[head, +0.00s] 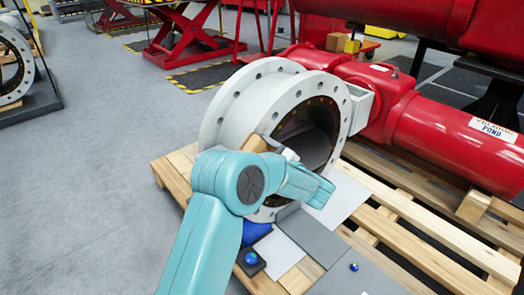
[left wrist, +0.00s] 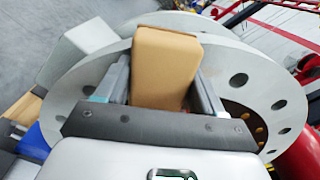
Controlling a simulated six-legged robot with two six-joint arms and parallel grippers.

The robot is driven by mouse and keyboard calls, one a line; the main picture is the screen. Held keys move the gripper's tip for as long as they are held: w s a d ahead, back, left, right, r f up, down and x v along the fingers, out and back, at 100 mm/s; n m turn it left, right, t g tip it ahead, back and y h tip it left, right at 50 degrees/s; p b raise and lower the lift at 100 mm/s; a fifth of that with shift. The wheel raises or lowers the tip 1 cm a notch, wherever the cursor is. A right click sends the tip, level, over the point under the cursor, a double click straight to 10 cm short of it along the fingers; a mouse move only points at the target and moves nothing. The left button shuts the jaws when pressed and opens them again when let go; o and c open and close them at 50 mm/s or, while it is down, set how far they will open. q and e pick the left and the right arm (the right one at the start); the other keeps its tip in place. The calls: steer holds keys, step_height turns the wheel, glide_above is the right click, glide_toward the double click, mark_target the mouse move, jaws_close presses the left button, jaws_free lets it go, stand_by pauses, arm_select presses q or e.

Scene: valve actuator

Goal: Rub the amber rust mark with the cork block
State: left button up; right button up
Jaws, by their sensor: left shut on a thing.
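My left gripper (head: 268,144) is shut on the tan cork block (head: 254,144), at the near left of the grey valve flange (head: 214,112). In the left wrist view the cork block (left wrist: 165,68) stands between the two fingers (left wrist: 165,88), with the pale flange (left wrist: 250,75) close behind it. I cannot tell whether the block touches the flange. I cannot make out an amber rust mark on the flange face; my arm and the block cover part of it. Small amber spots show inside the dark bore (left wrist: 259,131). My right gripper is not in view.
The valve stands on a wooden pallet (head: 440,232) beside a red actuator cylinder (head: 440,125). Grey plates (head: 350,262), a blue item (head: 254,233) and a blue ball on a dark base (head: 250,259) lie in front. Open grey floor (head: 100,190) is at left.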

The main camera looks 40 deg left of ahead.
arm_select(q)
steer(key=shift+s+d, duration=0.15)
steer(key=shift+d, duration=1.3)
steer(key=shift+s+d, duration=0.1)
steer(key=shift+d, duration=1.35)
steer(key=d, duration=0.3)
steer(key=shift+s, duration=0.1)
